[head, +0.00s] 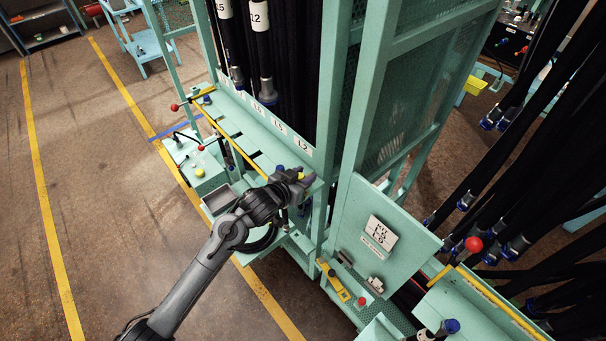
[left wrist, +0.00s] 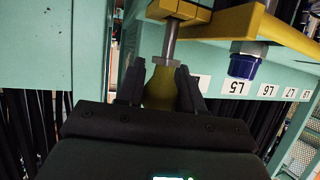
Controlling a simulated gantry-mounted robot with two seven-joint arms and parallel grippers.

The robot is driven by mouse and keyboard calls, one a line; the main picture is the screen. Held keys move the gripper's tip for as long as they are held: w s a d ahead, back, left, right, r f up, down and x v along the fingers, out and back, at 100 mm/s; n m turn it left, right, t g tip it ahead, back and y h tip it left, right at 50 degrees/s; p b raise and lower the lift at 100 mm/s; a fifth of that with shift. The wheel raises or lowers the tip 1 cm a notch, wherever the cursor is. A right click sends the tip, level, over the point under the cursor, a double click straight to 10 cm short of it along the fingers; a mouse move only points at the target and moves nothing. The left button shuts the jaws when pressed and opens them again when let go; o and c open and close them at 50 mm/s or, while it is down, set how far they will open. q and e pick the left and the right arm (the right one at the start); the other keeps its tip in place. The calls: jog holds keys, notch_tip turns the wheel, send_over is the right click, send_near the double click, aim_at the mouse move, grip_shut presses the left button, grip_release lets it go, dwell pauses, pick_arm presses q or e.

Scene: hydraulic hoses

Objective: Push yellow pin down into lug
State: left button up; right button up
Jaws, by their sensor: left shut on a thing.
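My left gripper (head: 304,180) is at the right end of the long green ledge in the head view. In the left wrist view its two fingers (left wrist: 160,88) are closed on either side of the yellow pin's knob (left wrist: 162,76). The pin's bare metal shaft (left wrist: 171,40) runs from the knob to a yellow lug block (left wrist: 182,10). A length of shaft shows between knob and block. How deep the tip sits in the lug is hidden. A small yellow spot, likely the knob, shows in the head view (head: 300,175). My right gripper is not in view.
A blue-capped fitting (left wrist: 243,68) sits close beside the lug on a yellow bar (left wrist: 265,28). The ledge carries labels such as L5 (left wrist: 239,88). Green frame posts (head: 347,130) and black hoses (head: 290,60) stand close by. Open floor (head: 110,200) lies to the left.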

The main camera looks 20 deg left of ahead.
pick_arm(q)
jog(key=shift+f+b, duration=0.45)
jog(key=shift+f, duration=0.75)
jog(key=shift+f, duration=0.3)
jog(key=o, duration=1.1)
jog(key=shift+f, duration=0.1)
jog(key=shift+c, duration=0.2)
jog(key=shift+o, duration=0.3)
jog(key=shift+r, duration=0.2)
jog(key=shift+s+r, duration=0.1)
jog(key=shift+s, duration=0.1)
jog(key=b+v, duration=0.1)
jog(key=v, duration=0.9)
jog(key=shift+s, duration=0.2)
